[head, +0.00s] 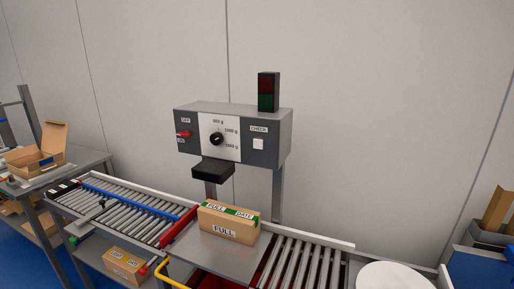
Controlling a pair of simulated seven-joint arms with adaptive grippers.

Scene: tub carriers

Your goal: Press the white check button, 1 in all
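The white check button (258,144) is a small square on the right of the grey control box's front (234,136), just under the "CHECK" label. Nothing covers it and nothing touches it. Neither my left nor my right gripper shows in the head view.
A cardboard box marked "FULL" (228,222) sits on the plate below the control box. Roller conveyors (130,207) run either side. The control box has a red switch (183,134), a black dial (216,139) and a dark signal lamp (268,92). A white disc (393,277) stands front right.

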